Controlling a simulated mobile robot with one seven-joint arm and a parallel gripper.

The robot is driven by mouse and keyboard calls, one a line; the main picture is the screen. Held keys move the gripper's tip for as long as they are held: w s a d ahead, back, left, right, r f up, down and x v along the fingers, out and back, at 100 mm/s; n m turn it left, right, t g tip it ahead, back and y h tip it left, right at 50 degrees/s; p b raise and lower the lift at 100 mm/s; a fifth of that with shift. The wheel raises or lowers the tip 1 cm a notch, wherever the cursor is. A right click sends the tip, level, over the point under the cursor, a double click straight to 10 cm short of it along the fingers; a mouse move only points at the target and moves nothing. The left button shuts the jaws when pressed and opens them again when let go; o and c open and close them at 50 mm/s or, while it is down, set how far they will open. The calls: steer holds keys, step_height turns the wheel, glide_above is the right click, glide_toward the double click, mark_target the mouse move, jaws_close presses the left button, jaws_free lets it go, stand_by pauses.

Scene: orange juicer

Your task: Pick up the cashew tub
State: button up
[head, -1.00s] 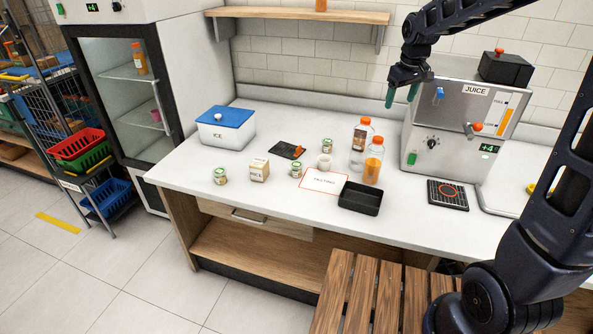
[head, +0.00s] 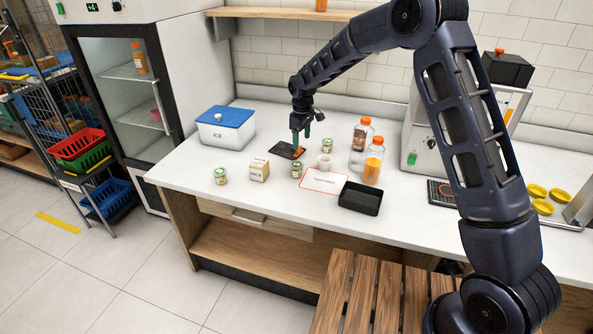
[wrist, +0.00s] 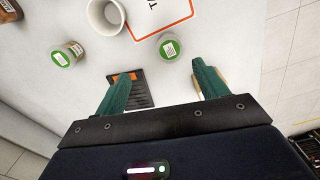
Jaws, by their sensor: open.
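Three small tubs with green lids stand on the white counter, and their labels are too small to tell which is the cashew tub. In the head view one is at the left (head: 220,176), one in the middle (head: 297,169), one behind it (head: 327,146). My gripper (head: 301,138) is open and empty, pointing down above the counter near a black slotted tray (head: 287,150). In the wrist view, one green-lidded tub (wrist: 173,46) lies just beyond the fingertips (wrist: 161,74), and another (wrist: 66,53) is farther left.
A snack box (head: 260,169), white cup (head: 324,162), sign (head: 322,181) and black bin (head: 360,198) stand close by. Two orange-capped bottles (head: 373,160) are to the right. An ice box (head: 226,128) is at the left. The front left counter is clear.

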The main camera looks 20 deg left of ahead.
mark_target(297, 164)
steer(key=shift+s+a+f, duration=0.2)
steer(key=shift+a+f, duration=0.3)
steer(key=shift+f, duration=0.1)
steer(key=shift+s+a+f, duration=0.15)
steer(key=shift+a+f, duration=0.3)
steer(key=shift+f, duration=0.15)
step_height(297, 164, down, 5)
steer(key=shift+f, duration=0.15)
steer(key=shift+s+d+f, duration=0.1)
steer(key=shift+s+f, duration=0.05)
steer(key=shift+f, duration=1.1)
steer(key=shift+s+d+f, duration=0.1)
steer(key=shift+s+f, duration=0.05)
steer(key=shift+f, duration=1.1)
steer(key=c, duration=0.9)
